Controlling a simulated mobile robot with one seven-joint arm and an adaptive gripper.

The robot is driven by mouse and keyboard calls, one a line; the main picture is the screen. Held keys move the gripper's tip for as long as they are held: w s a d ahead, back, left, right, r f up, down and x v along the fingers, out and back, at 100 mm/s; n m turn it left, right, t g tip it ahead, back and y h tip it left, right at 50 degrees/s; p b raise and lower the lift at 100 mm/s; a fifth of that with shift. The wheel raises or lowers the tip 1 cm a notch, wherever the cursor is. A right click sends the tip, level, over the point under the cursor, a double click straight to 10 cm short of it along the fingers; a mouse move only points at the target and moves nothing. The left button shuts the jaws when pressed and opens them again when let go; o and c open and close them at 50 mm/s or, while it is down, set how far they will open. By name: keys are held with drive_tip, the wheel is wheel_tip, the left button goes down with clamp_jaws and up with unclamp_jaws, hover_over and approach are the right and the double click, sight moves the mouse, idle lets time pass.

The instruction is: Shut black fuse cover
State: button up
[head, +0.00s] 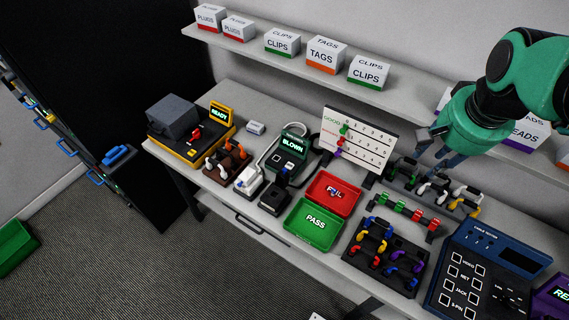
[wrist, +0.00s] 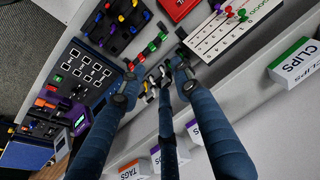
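A small black box (head: 274,195), which looks like the black fuse cover, sits on the bench in front of the tester reading BLOWN (head: 288,154). A similar white box (head: 249,181) sits just left of it. I cannot tell clearly whether the black lid is raised. My gripper (head: 437,148) hangs above the back right of the bench, well right of the black box. In the wrist view my gripper (wrist: 158,88) has its dark blue fingers spread apart, with nothing between them. The black box does not show in the wrist view.
The red FAIL tray (head: 334,191) and green PASS tray (head: 313,225) lie right of the black box. A white scoreboard (head: 358,142) stands behind them. Cable-end racks (head: 385,255) and a blue panel (head: 485,275) fill the right side. A shelf (head: 290,66) with boxes runs above.

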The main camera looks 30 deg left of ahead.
drive_tip(key=w+a+f+g+p, duration=0.1)
drive_tip(key=w+a+f+p, duration=0.2)
drive_tip(key=a, duration=0.8)
drive_tip(key=g+h+p, duration=0.1)
drive_tip(key=g+p, duration=0.1)
hover_over(284, 169)
wheel_tip(284, 169, down, 16)
drive_tip(key=shift+r, duration=0.2)
drive_tip(key=shift+d+f, duration=0.1)
wheel_tip(284, 169, down, 14)
drive_tip(key=shift+r, duration=0.2)
clamp_jaws()
